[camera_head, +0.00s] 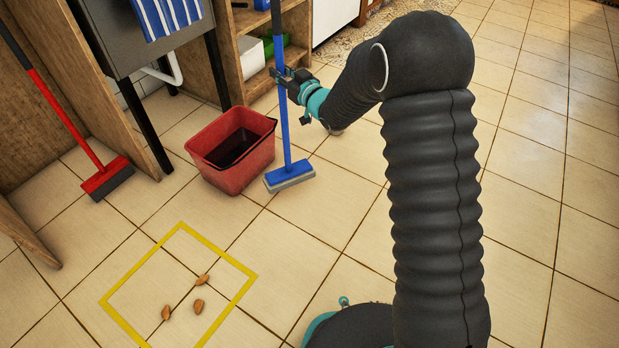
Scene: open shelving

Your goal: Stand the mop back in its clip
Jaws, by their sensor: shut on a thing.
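The blue mop (285,125) stands near upright, right of the red bucket, with its long handle running out of the top of the picture. Its blue and grey head (290,177) is at floor level; I cannot tell if it touches the tiles. My gripper (284,79) is shut on the handle, well above the head. No clip can be made out in this view.
The red bucket (262,158) stands close left of the mop. A red broom (66,123) leans at the left. Behind is wooden shelving (257,85). A yellow floor square (122,318) holds several small brown pieces (199,306). The right-hand tiles are clear.

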